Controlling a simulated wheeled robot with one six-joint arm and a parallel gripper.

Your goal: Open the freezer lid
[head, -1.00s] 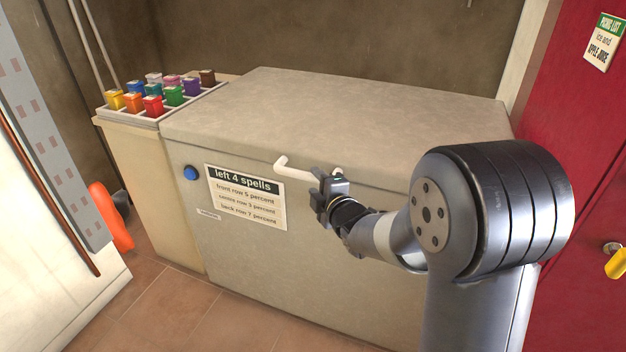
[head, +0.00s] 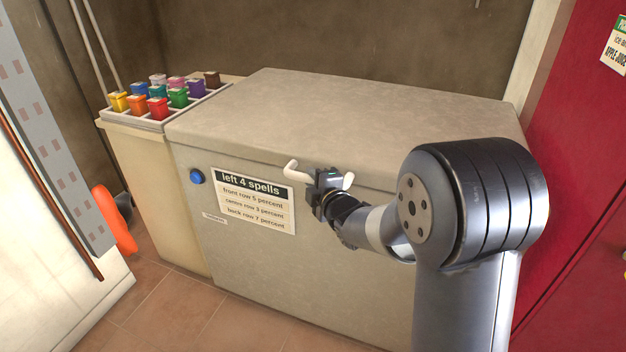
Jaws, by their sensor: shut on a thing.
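The chest freezer (head: 270,250) is a large beige-grey box in the middle of the head view. Its flat lid (head: 340,110) lies level and closed on top. A white bar handle (head: 293,170) sticks out from the front edge of the lid; both of its bent ends show. My gripper (head: 325,180) is at the middle of the handle and shut on it, hiding the part between the fingers. My arm comes in from the lower right and covers the freezer's right front.
A white tray of coloured boxes (head: 160,100) stands on a beige cabinet (head: 160,195) left of the freezer. A sign (head: 253,200) and blue button (head: 196,176) are on the freezer front. A red door (head: 580,150) is at right. Above the lid looks clear.

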